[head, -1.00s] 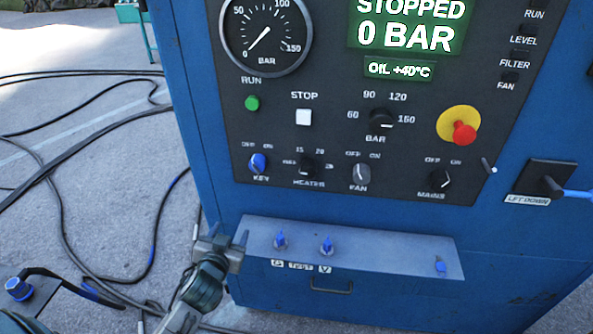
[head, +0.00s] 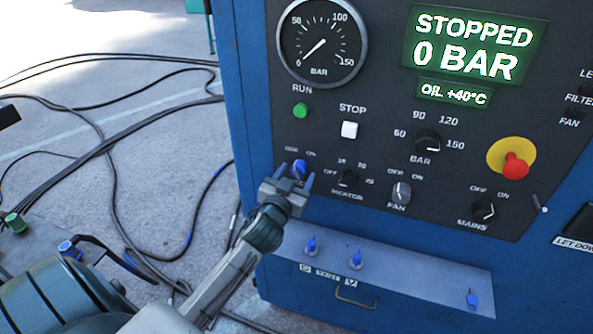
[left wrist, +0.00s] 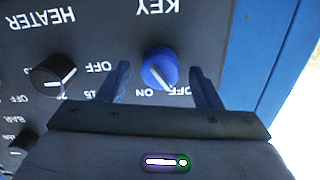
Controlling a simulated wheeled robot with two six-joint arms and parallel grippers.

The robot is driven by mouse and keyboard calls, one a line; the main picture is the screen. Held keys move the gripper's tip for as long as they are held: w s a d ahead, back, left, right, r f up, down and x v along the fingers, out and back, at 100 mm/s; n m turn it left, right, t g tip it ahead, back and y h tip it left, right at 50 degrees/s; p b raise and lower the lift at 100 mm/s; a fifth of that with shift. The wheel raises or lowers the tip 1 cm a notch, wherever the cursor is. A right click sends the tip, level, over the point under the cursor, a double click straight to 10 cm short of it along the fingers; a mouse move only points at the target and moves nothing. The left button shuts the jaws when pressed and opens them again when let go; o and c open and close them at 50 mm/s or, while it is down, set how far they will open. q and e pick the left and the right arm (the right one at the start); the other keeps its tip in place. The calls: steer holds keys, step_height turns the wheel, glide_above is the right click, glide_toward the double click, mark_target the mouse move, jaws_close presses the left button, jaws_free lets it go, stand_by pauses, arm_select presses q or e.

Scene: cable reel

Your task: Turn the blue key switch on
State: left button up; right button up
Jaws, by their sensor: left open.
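The blue key switch (head: 300,167) sits at the lower left of the dark control panel (head: 330,120), under the green RUN button. In the left wrist view the same blue knob (left wrist: 160,68) shows upside down with its KEY label, and its white mark seems to lean toward OFF. My left gripper (head: 293,183) is open at the knob. Its two fingers (left wrist: 164,84) stand on either side of the knob, with a gap visible on both sides. My right gripper is not in view.
The HEATER knob (head: 347,179) is close on the right of the key switch. The white STOP button (head: 349,130) and green RUN button (head: 300,110) are above. A grey ledge (head: 400,278) with small blue valves juts out below. Cables (head: 110,190) lie on the ground at left.

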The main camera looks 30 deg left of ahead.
arm_select(q)
steer(key=shift+w+a, duration=0.1)
steer(key=shift+w, duration=0.25)
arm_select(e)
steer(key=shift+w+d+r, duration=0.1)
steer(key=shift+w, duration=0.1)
